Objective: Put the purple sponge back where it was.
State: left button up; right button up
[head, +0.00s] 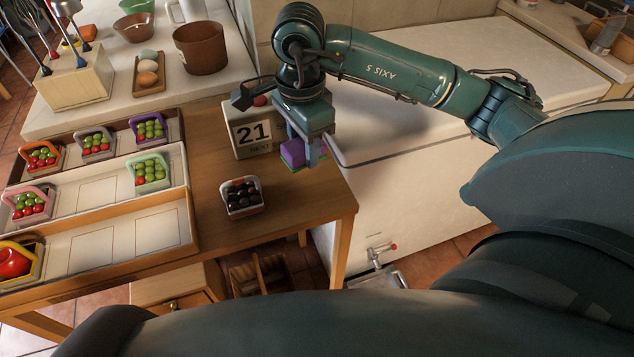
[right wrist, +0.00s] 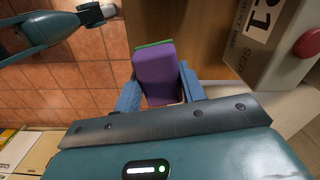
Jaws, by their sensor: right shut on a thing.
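The purple sponge (head: 293,152) has a green layer and is held between the fingers of my right gripper (head: 303,156). It is near the right end of the wooden table (head: 215,150), just right of the calendar block. In the right wrist view the sponge (right wrist: 155,75) sits between the blue fingers of the right gripper (right wrist: 160,92), with its green layer showing along one edge. Whether its underside touches the table cannot be told.
The calendar block (head: 252,132) reading 21 stands close left of the sponge. A basket of dark fruit (head: 242,196) is in front of it. A divided tray (head: 120,232) with several fruit baskets fills the table's left. A white chest (head: 400,165) lies beyond the table's right edge.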

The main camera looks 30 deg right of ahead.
aim_at(317, 182)
jog(key=m, duration=0.2)
jog(key=d+m, duration=0.1)
jog(key=m, duration=0.2)
jog(key=shift+w+d+f+m+b, duration=0.15)
jog(key=shift+w+m+b, duration=0.15)
jog(key=shift+m, duration=0.1)
jog(key=m, duration=0.3)
jog(key=shift+w+d, duration=0.1)
jog(key=shift+d, duration=0.2)
jog(key=m, duration=0.2)
jog(key=d+m, duration=0.1)
jog(key=m, duration=0.1)
jog(key=m+b, duration=0.1)
jog(key=m, duration=0.1)
jog(key=shift+w+d+m, duration=0.25)
jog(key=shift+m, duration=0.05)
jog(key=shift+f, duration=0.2)
jog(key=shift+m, duration=0.3)
notch_tip(317, 182, down, 10)
jog(key=shift+r+p, duration=0.2)
jog(key=shift+p, duration=0.2)
jog(key=shift+f, duration=0.2)
jog(key=o, duration=0.9)
jog(key=shift+r, duration=0.1)
